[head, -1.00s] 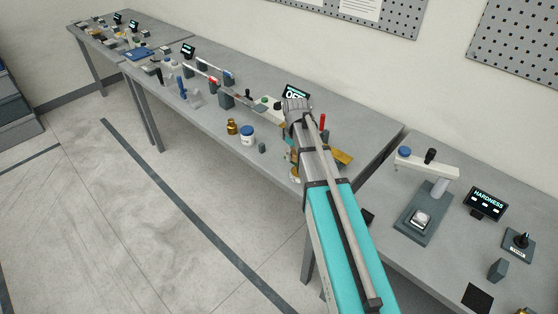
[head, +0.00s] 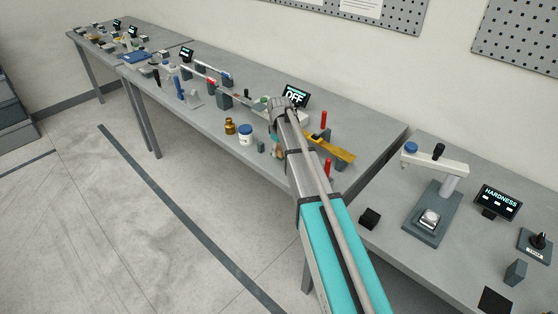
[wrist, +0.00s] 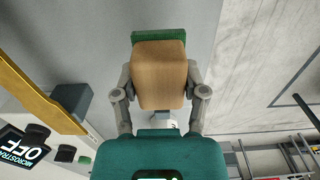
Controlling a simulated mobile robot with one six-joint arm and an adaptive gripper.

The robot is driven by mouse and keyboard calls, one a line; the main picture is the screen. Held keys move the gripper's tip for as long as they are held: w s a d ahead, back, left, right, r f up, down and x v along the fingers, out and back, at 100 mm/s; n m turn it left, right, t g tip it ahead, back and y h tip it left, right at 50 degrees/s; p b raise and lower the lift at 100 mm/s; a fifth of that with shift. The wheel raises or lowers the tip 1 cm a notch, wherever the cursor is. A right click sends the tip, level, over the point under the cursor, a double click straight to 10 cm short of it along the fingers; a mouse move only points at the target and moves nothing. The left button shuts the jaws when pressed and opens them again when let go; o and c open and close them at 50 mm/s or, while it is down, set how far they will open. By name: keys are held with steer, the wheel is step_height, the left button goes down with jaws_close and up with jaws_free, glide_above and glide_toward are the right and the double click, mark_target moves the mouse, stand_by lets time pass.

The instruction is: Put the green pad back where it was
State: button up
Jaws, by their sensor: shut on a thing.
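The green pad (wrist: 160,37) shows in the wrist view as a green strip at the far end of a wooden block (wrist: 158,75), and the two appear to be one piece. My gripper (wrist: 160,92) is shut on the block, with one finger on each side. The grey bench top (wrist: 160,15) lies beyond the pad. I cannot tell whether the pad touches it. In the head view, my gripper (head: 278,147) is mostly hidden by my arm near the bench's front edge.
A yellow bar (head: 330,148) with red posts lies right of my arm. An OFF display (head: 295,95) stands behind. A white jar (head: 246,135) and an amber bottle (head: 230,126) stand to the left. A hardness tester (head: 432,215) is on the right bench. The front edge is close.

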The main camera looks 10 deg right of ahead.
mark_target(278, 162)
stand_by(0.4)
steer(key=shift+w+a+f+b, duration=0.1)
steer(key=shift+w+f+b, duration=0.3)
steer(key=shift+f+b, duration=1.6)
steer(key=shift+f, duration=0.15)
steer(key=o, duration=1)
steer(key=shift+r, duration=0.2)
step_height(278, 162, up, 12)
steer(key=p, duration=1.2)
